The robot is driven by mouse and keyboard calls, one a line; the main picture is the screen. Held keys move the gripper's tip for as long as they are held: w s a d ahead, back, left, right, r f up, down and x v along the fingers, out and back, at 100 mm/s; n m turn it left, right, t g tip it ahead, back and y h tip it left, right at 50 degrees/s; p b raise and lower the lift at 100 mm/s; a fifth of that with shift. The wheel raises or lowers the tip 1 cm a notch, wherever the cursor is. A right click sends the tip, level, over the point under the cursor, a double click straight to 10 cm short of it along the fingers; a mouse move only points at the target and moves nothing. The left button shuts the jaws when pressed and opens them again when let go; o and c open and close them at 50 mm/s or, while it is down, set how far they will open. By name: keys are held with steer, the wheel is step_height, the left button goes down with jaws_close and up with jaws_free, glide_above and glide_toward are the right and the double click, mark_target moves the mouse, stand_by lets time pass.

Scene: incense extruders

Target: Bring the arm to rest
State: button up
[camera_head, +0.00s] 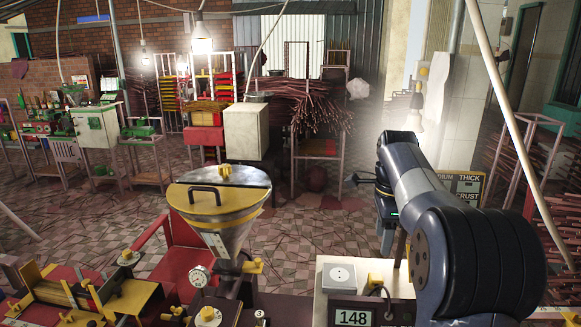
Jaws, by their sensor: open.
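My arm reaches in from the lower right of the head view, rises and bends forward. My gripper (390,240) hangs downward at its far end, partly hidden behind my own arm links. It is open, and I see nothing held in it. It is above the right side of the workbench, near a white box with a round socket (341,273) and a display reading 148 (353,318).
A steel hopper with a yellow lid (219,195) stands at front centre-left. A dark sign (460,187) stands behind my arm. A pale pole (515,120) slants at right.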

mark_target(376, 276)
step_height(376, 276, down, 13)
steer(key=shift+r, duration=0.55)
